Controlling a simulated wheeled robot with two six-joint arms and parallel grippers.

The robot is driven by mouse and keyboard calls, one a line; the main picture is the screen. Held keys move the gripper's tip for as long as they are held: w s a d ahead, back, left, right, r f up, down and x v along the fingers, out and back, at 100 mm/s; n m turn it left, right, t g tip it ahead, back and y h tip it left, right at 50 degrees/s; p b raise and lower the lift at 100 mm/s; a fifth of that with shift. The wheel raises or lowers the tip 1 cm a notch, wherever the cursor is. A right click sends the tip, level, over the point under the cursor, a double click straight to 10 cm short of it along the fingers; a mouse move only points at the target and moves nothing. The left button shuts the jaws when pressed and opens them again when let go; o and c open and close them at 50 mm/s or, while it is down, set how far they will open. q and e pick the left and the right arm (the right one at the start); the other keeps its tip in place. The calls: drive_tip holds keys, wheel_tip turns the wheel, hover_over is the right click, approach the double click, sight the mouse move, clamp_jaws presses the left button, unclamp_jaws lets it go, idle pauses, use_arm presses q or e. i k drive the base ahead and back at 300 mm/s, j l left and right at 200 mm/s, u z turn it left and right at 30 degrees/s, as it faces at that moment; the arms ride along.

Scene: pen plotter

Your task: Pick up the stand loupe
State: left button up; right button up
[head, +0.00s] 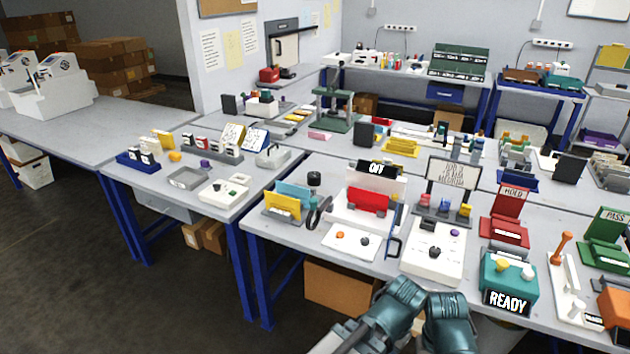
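I cannot pick out the stand loupe with certainty. A small black round-topped piece (314,180) stands upright at the back left of the nearest table and may be it, but it is too small to tell. A black curved object (318,212) is just in front of it. Teal joints of my own arms show at the bottom centre, in front of the table's near edge. No gripper fingers show, and nothing is seen held.
The near table (300,246) is crowded: a white machine marked OFF (378,168), a white button panel (432,252), a teal READY box (510,282) and a red HOLD stand (505,232). A cardboard box (340,287) sits underneath. Open floor lies at the left.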

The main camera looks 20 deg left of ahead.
sight(314, 178)
drive_tip(key=z, duration=0.35)
drive_tip(key=j+z, duration=0.4)
drive_tip(key=k+j+z, duration=0.1)
drive_tip(key=j+z, duration=0.25)
drive_tip(key=k+j+z, duration=0.15)
drive_tip(key=j, duration=0.3)
drive_tip(key=k+j+z, duration=0.15)
drive_tip(key=j, duration=0.25)
drive_tip(key=k+j+z, duration=0.1)
drive_tip(key=k+j, duration=0.2)
drive_tip(key=k+j+z, duration=0.15)
drive_tip(key=j, duration=0.3)
drive_tip(key=k+j, duration=0.3)
drive_tip(key=j, duration=0.15)
drive_tip(key=k+j, duration=0.25)
drive_tip(key=j, duration=0.15)
drive_tip(key=k+j, duration=0.3)
drive_tip(key=j, duration=0.15)
